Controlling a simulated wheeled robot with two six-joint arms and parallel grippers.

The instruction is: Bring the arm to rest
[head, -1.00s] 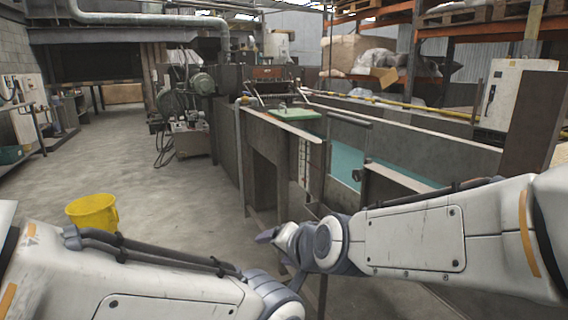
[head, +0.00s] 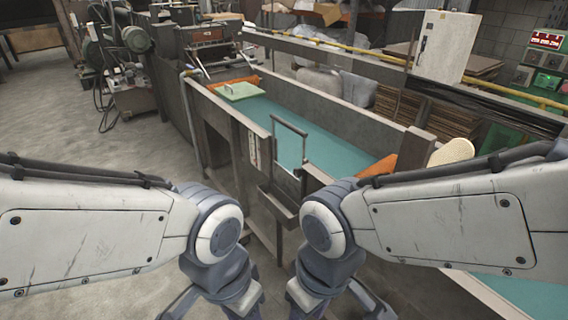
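My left arm comes in from the left, and its wrist bends down near the bottom middle. My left gripper (head: 220,302) points down at the bottom edge, with its fingertips cut off by the frame. My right arm comes in from the right, and its wrist bends down beside the left one. My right gripper (head: 338,300) is also cut off at the bottom edge. A gap separates the two grippers. Nothing shows held in the visible part of either. How far the fingers are apart cannot be told.
A long trough with a teal bed (head: 325,150) runs behind and right of my arms. A white cabinet (head: 442,47) stands behind. Grey floor (head: 80,130) is clear at left.

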